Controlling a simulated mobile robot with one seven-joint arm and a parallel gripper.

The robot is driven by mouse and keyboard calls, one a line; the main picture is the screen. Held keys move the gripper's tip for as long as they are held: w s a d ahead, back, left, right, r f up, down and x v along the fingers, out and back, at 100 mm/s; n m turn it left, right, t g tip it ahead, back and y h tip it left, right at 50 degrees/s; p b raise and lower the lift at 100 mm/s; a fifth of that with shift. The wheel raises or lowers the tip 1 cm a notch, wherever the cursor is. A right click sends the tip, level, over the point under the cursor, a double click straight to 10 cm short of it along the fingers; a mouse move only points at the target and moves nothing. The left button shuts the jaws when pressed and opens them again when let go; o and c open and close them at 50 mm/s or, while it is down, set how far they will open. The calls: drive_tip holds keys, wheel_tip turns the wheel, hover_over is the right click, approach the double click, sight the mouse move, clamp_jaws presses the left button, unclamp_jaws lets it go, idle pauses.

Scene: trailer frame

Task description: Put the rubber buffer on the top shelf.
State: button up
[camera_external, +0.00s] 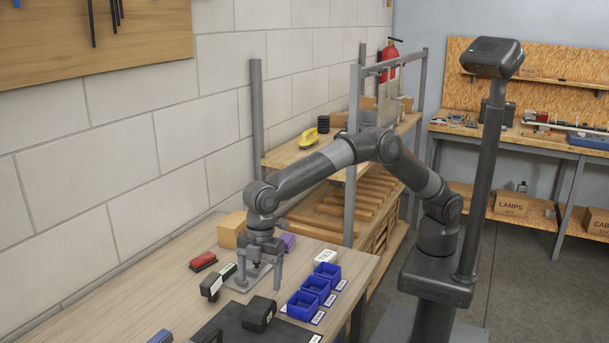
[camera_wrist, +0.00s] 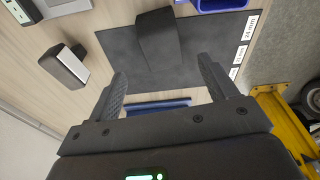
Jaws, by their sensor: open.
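A dark block with bevelled sides (camera_external: 258,314), which looks like the rubber buffer, lies on a black mat (camera_external: 226,321) at the table's front. In the wrist view the block (camera_wrist: 158,40) lies beyond my fingertips, roughly in line with the gap between them. My gripper (camera_external: 259,277) points down over the table behind the block, open, with nothing seen between its fingers (camera_wrist: 163,80). The wooden top shelf (camera_external: 285,155) is on the rack beyond the table, partly hidden by my arm.
Blue bins (camera_external: 318,287) stand right of the block. A black-and-white block (camera_external: 212,286), a red-topped item (camera_external: 203,261) and a cardboard box (camera_external: 231,229) stand on the left. The shelf carries a yellow tool (camera_external: 308,138) and a black ribbed stack (camera_external: 323,124). Rack posts flank it.

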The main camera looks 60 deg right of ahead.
sight(259, 304)
drive_tip(key=f, duration=0.4)
drive_tip(key=shift+a+f, duration=0.3)
drive_tip(key=shift+a, duration=0.05)
drive_tip(key=f, duration=0.1)
drive_tip(key=a+f, duration=0.1)
drive_tip(key=f, duration=0.3)
drive_tip(key=shift+s+a, duration=0.15)
drive_tip(key=shift+s, duration=0.1)
drive_tip(key=shift+c, duration=0.2)
drive_tip(key=shift+r, duration=0.1)
drive_tip(key=c, duration=1.3)
